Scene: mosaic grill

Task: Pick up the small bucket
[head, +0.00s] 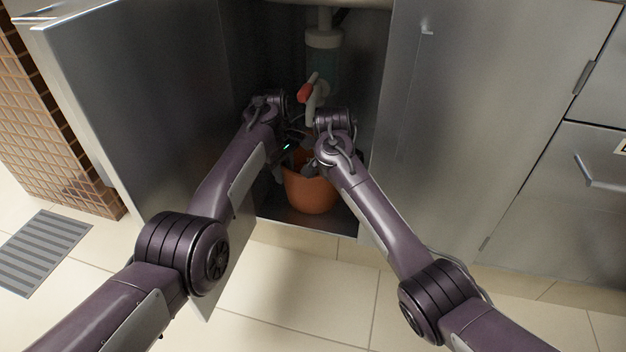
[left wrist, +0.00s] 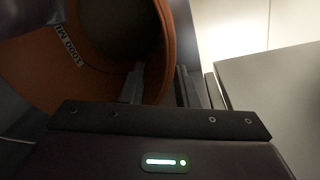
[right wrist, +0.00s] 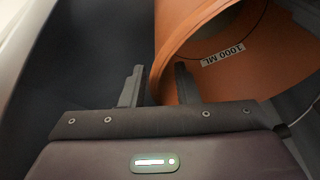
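The small orange bucket (head: 312,193) stands upright on the floor of the open cabinet under the sink. Both my grippers are at its rim, from either side, partly hidden by my wrists in the head view. In the left wrist view my left gripper (left wrist: 160,88) has its fingers apart, with the bucket's rim (left wrist: 168,50) between them. In the right wrist view my right gripper (right wrist: 160,88) also has its fingers apart, with the bucket wall (right wrist: 172,40) between them. A "1000 ML" label shows on the bucket's inside.
The open cabinet door (head: 140,90) stands left of my left arm. A metal panel (head: 470,130) bounds the opening on the right. A white drain pipe (head: 324,40) and a red-handled white item (head: 310,95) are above the bucket.

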